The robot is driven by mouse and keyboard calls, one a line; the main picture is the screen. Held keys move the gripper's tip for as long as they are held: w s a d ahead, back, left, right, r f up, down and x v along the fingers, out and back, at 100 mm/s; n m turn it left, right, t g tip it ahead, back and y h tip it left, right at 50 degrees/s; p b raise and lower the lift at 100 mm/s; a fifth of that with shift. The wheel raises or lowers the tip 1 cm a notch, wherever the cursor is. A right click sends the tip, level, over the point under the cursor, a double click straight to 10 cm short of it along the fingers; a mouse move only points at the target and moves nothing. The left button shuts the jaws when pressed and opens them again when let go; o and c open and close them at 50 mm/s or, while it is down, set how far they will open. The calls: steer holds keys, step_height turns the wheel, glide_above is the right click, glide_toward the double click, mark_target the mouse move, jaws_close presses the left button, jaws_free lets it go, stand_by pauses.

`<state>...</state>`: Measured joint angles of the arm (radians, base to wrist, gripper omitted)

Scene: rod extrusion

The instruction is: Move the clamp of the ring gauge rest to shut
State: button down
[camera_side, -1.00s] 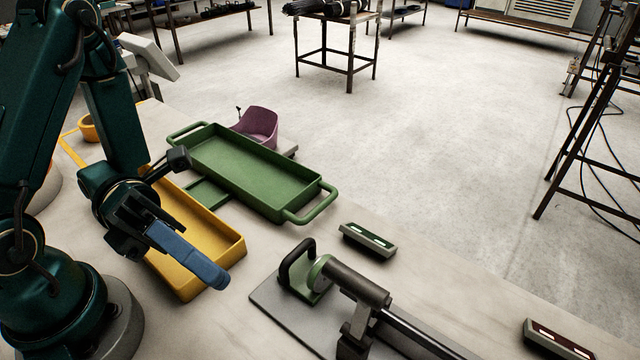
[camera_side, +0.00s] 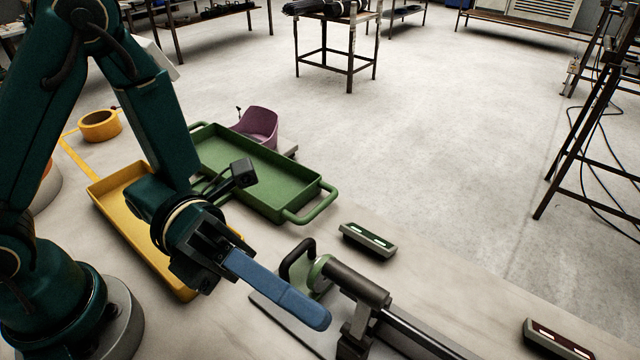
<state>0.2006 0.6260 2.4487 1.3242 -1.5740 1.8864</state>
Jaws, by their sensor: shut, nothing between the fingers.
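The ring gauge rest stands on a flat grey plate (camera_side: 277,317) at the front centre of the bench. It has a green ring part (camera_side: 318,272), a dark cylinder (camera_side: 352,283) and a long dark rod running to the lower right. A black loop handle (camera_side: 296,256), which looks like the clamp, stands up at its left end. Whether it is fully open cannot be told. My gripper (camera_side: 318,318) is shut, its blue fingers together and empty. They appear over the plate, in front of the handle in the picture; contact cannot be told.
A green tray (camera_side: 318,184) with handles lies behind my gripper. A yellow tray (camera_side: 112,213) lies to the left, partly hidden by my arm. A yellow ring (camera_side: 100,125) is farther left.

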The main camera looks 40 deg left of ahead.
mark_target(329, 264)
steer(key=shift+w+d+r, duration=0.15)
steer(key=shift+w+r, duration=0.2)
steer(key=shift+w, duration=0.45)
steer(key=shift+w, duration=0.1)
steer(key=shift+w+r+n, duration=0.25)
steer(key=shift+w+n, duration=0.75)
steer(key=shift+w, duration=0.05)
steer(key=w+f+n, duration=0.7)
steer(key=w+n, duration=0.5)
steer(key=w, duration=0.1)
steer(key=shift+n+y, duration=0.3)
steer(key=shift+n, duration=0.1)
steer(key=shift+f, duration=0.1)
